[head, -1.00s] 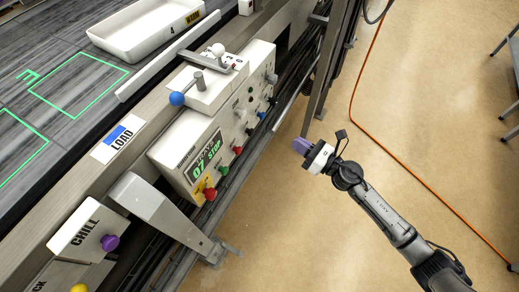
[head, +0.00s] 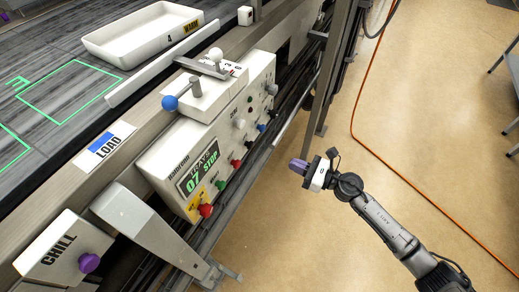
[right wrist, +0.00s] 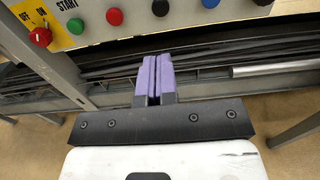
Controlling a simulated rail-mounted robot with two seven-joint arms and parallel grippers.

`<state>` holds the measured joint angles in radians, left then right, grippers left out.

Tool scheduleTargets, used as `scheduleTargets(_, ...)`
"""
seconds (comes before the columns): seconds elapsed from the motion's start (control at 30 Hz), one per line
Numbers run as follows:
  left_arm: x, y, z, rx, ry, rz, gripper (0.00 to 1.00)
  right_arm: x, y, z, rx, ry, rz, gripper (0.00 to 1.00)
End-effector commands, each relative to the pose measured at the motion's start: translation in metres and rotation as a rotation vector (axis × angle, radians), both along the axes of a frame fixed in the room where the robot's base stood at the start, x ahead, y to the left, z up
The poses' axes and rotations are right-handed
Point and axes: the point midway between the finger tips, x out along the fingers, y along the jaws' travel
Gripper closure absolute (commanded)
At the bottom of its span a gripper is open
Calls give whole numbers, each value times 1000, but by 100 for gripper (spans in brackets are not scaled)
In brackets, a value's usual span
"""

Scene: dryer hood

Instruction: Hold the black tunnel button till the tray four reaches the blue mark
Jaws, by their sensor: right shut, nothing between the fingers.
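Tray four (head: 112,47), a white tray marked "4" and "WARM", sits on the dark belt at the upper left of the head view. The black button (head: 249,144) is on the white control panel's front, between a red and a blue button. It also shows at the top of the right wrist view (right wrist: 160,9). My right gripper (head: 297,164) has its purple fingers shut and empty, facing the panel and apart from it. My left gripper is not in view.
The control panel (head: 176,157) has a display reading "07 STOP" and several other buttons, including a red knob (head: 206,210) and a green one (head: 220,185). A grey vertical post (head: 329,75) stands beyond my right gripper. An orange cable (head: 354,118) lies on the floor.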

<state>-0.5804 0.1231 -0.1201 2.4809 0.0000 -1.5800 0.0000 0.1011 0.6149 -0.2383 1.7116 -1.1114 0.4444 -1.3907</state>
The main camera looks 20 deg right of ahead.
Motion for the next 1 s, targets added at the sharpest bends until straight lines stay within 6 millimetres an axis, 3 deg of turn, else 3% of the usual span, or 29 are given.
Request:
scheduleTargets(0.6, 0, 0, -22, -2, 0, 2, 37, 80, 69, -1, 1, -2, 0, 100)
scheduleTargets(1.0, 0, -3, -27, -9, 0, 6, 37, 97, 84, 0, 0, -1, 0, 100)
